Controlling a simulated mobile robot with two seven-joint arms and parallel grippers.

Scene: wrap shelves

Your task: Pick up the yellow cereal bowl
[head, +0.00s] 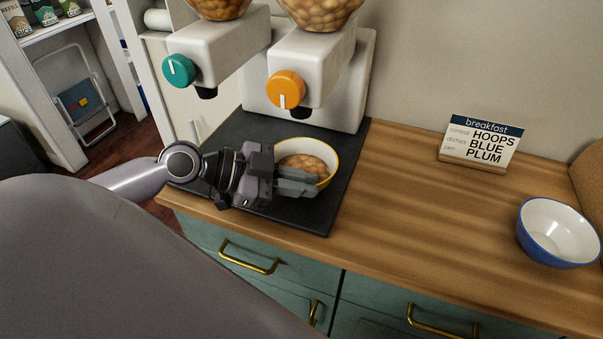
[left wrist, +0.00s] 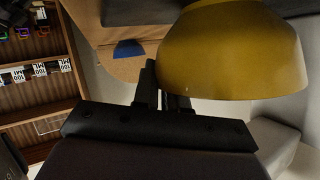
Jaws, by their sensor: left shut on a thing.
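The yellow cereal bowl (head: 328,153) is at the dispenser's dark base, below and beside the orange-knob spout. Its inside is pale and it holds round golden-brown cereal. My left gripper (head: 302,184) is shut on the bowl's near rim, with its fingers covering part of that side. In the left wrist view the bowl's yellow outer wall (left wrist: 235,50) fills the upper right, against my left gripper's fingers (left wrist: 165,88). I cannot tell whether the bowl touches the dark base. My right gripper is not in view.
The cereal dispenser (head: 345,85) stands behind the bowl, with a teal knob (head: 178,71) and an orange knob (head: 286,90). A breakfast sign (head: 481,145) reads hoops, blue, plum. A blue bowl (head: 556,233) stands at the right. The wooden counter (head: 420,220) between is clear.

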